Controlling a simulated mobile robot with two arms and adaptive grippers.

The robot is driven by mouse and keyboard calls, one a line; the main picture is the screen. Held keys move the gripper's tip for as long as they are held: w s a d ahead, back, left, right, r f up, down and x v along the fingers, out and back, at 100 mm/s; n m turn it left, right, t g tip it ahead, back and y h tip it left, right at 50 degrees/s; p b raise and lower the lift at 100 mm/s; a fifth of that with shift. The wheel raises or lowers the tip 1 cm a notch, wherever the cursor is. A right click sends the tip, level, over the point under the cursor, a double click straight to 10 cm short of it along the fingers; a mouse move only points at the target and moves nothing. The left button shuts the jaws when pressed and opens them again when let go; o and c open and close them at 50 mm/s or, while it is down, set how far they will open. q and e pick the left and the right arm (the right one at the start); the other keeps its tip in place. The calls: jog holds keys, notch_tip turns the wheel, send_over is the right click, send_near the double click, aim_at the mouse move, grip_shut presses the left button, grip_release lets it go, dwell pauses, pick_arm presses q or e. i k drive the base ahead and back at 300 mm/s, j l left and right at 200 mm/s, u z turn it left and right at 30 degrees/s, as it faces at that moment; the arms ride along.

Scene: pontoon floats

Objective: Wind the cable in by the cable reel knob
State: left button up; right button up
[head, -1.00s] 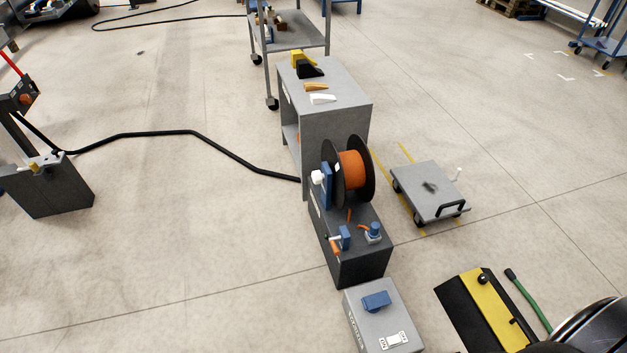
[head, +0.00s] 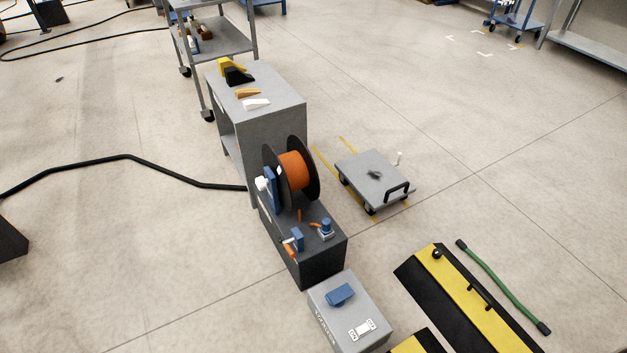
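The cable reel (head: 295,172) has black flanges and an orange cable wound on its drum. It stands upright in a blue bracket (head: 271,190) on a dark grey box (head: 318,262). A white knob-like part (head: 262,184) shows at the reel's left side. A short orange cable piece (head: 300,215) hangs below the reel, and orange also shows at the blue fittings (head: 297,240) on the box top. Where the cable runs between them is too small to tell. Neither of my grippers is in view.
A grey cabinet (head: 275,125) with wedges on top stands behind the reel. A flat trolley (head: 372,178) is to the right. A grey switch box (head: 350,310) and a yellow-black ramp (head: 470,290) are in front. A black cable (head: 125,157) crosses the floor at left.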

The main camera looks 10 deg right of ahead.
aim_at(261, 183)
jog(key=i+j+z, duration=0.2)
jog(key=z, duration=0.25)
jog(key=i+j+z, duration=0.15)
jog(key=z, duration=0.25)
jog(key=i+j+z, duration=0.1)
jog(key=j+z, duration=0.35)
jog(key=i+j+z, duration=0.1)
jog(key=z, duration=0.35)
jog(key=j, duration=0.1)
